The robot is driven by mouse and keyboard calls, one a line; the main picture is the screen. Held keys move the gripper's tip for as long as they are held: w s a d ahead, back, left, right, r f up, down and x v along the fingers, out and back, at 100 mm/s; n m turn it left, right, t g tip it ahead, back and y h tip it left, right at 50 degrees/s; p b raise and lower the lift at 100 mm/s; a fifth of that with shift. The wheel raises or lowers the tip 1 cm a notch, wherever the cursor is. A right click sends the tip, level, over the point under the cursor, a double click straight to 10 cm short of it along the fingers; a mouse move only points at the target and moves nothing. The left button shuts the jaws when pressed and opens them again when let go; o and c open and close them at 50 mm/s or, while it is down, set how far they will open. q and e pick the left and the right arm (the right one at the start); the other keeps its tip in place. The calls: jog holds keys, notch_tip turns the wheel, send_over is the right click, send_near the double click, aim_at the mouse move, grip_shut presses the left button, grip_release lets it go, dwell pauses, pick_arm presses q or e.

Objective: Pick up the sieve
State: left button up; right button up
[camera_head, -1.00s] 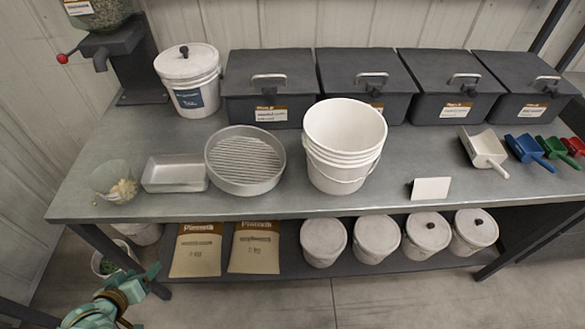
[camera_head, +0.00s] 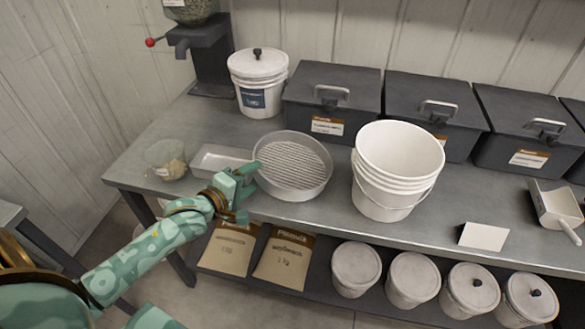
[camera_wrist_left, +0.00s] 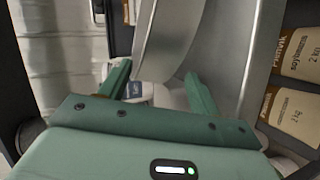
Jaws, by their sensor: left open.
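The sieve (camera_head: 292,168) is a round, shallow grey metal pan with a ribbed floor. It sits on the bench between the rectangular metal tray and the white bucket stack. My left gripper (camera_head: 246,192) is open at the sieve's left front side, close to its rim. In the left wrist view, the sieve's curved wall (camera_wrist_left: 170,38) shows just beyond the two spread fingers (camera_wrist_left: 159,86). I cannot tell whether a finger touches it. My right gripper is not in view.
The metal tray (camera_head: 222,158) and a clear bowl (camera_head: 165,160) stand left of the sieve. The white bucket stack (camera_head: 395,175) is close on its right. A lidded bucket (camera_head: 258,95) and dark bins (camera_head: 332,108) stand behind. Paper bags (camera_head: 283,262) lie on the lower shelf.

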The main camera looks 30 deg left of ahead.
aim_at(258, 175)
pick_arm(q)
jog(key=b+x, duration=0.1)
jog(key=x, duration=0.2)
jog(key=b+x, duration=0.1)
jog(key=x, duration=0.1)
jog(key=shift+w+d+f, duration=0.1)
jog(key=shift+w+d, duration=0.2)
jog(key=shift+s, duration=0.1)
jog(key=c, duration=1.1)
jog(key=shift+r, duration=0.2)
